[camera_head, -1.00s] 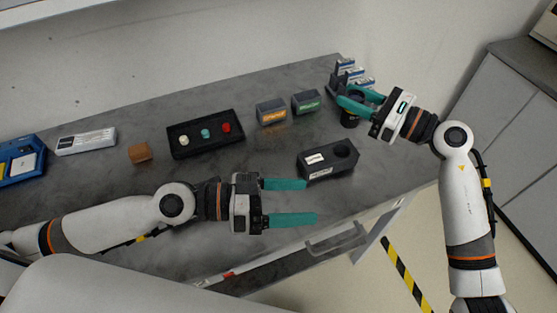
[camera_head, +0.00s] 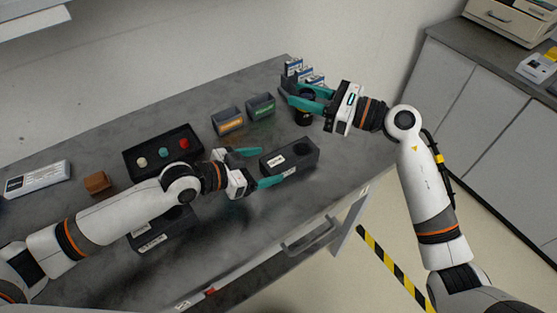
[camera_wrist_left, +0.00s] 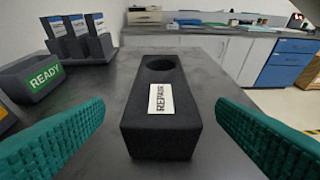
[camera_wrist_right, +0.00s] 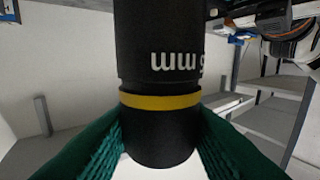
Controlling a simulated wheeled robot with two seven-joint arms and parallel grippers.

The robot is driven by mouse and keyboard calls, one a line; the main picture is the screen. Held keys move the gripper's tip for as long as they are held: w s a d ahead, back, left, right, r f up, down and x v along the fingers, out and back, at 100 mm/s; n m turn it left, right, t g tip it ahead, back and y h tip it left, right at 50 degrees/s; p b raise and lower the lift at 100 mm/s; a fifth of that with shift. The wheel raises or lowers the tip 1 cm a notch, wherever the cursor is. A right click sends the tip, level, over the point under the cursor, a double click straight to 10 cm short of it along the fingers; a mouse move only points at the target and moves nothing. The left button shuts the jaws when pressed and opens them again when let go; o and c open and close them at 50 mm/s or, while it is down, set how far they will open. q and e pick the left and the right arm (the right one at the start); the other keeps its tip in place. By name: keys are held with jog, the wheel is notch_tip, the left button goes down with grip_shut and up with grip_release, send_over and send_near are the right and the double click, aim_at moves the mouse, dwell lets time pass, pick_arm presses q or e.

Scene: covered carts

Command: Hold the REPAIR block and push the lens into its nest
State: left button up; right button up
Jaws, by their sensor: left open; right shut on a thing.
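The REPAIR block (camera_head: 283,166) is a dark block with a white label and a round nest at its far end. It lies on the grey cart top; the nest looks empty in the left wrist view (camera_wrist_left: 165,125). My left gripper (camera_head: 268,167) is open at the block's near end, its teal fingers either side with gaps to the block in the wrist view. My right gripper (camera_head: 298,96) is shut on the lens (camera_head: 304,116), a black cylinder with a yellow band (camera_wrist_right: 160,101). It holds the lens upright, beyond and right of the block.
A second dark block (camera_head: 150,242) lies partly under my left arm. A tray (camera_head: 133,174) with three coloured pieces, a brown cube (camera_head: 97,183), orange-labelled (camera_head: 227,123) and green-labelled (camera_head: 260,107) bins, and a card rack (camera_head: 289,82) stand behind. The cart's front right is clear.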

aim_at(283, 161)
pick_arm(q)
jog(key=x, duration=0.6)
jog(key=shift+w+d+f, duration=0.1)
jog(key=shift+d+f, duration=0.1)
jog(key=shift+d, duration=0.05)
jog(key=c, duration=1.1)
